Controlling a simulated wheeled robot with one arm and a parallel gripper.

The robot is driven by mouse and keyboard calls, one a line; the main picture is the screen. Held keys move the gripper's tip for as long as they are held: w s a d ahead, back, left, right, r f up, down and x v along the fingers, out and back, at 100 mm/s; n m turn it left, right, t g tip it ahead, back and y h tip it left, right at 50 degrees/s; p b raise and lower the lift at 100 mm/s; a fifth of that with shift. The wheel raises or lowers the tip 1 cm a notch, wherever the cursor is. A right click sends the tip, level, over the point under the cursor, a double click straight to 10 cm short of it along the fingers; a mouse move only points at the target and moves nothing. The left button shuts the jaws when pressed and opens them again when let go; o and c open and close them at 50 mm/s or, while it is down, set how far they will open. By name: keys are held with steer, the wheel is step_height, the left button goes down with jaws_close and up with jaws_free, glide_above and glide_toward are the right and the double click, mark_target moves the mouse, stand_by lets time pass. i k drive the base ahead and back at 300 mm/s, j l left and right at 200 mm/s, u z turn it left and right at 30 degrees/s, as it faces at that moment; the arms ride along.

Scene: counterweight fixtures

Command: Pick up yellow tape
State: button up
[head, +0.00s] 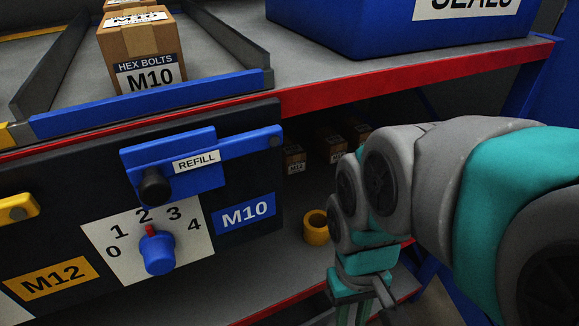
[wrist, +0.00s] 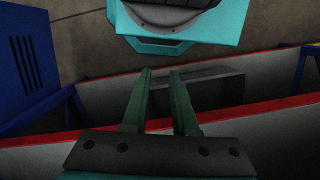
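The yellow tape (head: 316,236) is a small roll with a dark hole. It rests on the grey lower shelf, just left of my arm in the head view. My gripper is right of and nearer than the tape in the head view, its lower end close to the bottom edge. In the wrist view my gripper (wrist: 161,76) has two green fingers standing apart with nothing between them. The tape does not show in the wrist view.
Red-edged upper shelf (head: 410,82) overhangs the tape. Small boxes (head: 296,158) sit behind it. Left of it is a dark panel with a blue knob (head: 158,254) and M10 label (head: 244,220). A box of hex bolts (head: 142,50) and a blue bin (head: 385,30) stand above.

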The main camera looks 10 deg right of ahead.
mark_target(314, 219)
steer(key=k+j+z, duration=0.2)
steer(key=j, duration=0.45)
steer(key=k+j+z, duration=0.2)
steer(key=k+j, duration=0.2)
steer(key=j, duration=0.2)
steer(key=k+j+z, duration=0.15)
steer(key=k+j, duration=0.25)
steer(key=k+j+z, duration=0.2)
steer(key=k+j, duration=0.2)
steer(key=j, duration=0.2)
steer(key=i, duration=0.5)
steer(key=l, duration=0.05)
